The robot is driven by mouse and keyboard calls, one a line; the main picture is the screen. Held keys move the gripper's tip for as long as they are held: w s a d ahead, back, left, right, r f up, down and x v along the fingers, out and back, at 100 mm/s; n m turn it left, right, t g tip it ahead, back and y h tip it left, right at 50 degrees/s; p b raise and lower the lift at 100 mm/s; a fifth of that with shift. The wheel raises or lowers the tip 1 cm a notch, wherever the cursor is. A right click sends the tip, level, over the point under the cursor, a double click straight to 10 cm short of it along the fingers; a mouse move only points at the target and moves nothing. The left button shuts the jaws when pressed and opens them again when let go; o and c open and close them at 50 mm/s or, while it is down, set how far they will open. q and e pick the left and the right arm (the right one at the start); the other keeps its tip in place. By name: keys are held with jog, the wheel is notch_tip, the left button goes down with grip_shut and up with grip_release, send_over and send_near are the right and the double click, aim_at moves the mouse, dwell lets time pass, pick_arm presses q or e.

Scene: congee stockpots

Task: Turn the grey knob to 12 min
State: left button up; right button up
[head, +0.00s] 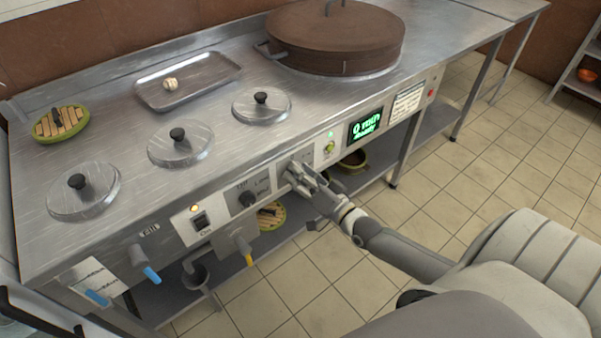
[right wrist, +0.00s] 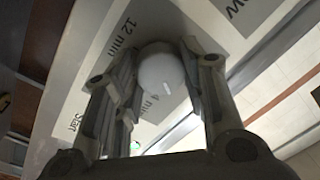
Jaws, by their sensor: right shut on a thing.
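The grey knob (right wrist: 161,73) shows in the right wrist view as a pale, round-faced knob on the counter's front panel, with a short mark on its face. My right gripper (right wrist: 160,85) is shut on it, one finger on each side. Printed labels around it include "12 min" and part of another "min" label. In the head view my right gripper (head: 297,172) covers the knob at the panel. The green display (head: 366,124) reads "0 min" and "Ready".
The steel counter (head: 215,110) holds several lids, a tray (head: 188,80) and a large brown lidded pot (head: 335,38). A black knob (head: 247,198) and a switch (head: 200,220) are left of my gripper. A green button (head: 329,147) is to its right. Tiled floor lies in front.

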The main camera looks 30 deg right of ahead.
pick_arm(q)
jog(key=w+b+v, duration=0.3)
jog(key=b+v, duration=0.1)
jog(key=v, duration=0.9)
jog(key=shift+s+r+t, duration=0.3)
jog(key=shift+s+t, duration=0.05)
jog(key=shift+t, duration=0.05)
pick_arm(e)
jog(key=shift+a+m+h, duration=0.1)
jog(key=shift+m+h, duration=0.35)
jog(key=shift+m, duration=4.8)
jog(key=shift+a+m+h, duration=0.1)
jog(key=shift+m+h, duration=0.3)
jog(key=shift+m, duration=4.8)
jog(key=shift+m+h, duration=0.45)
jog(key=shift+m, duration=4.8)
jog(key=o, duration=1)
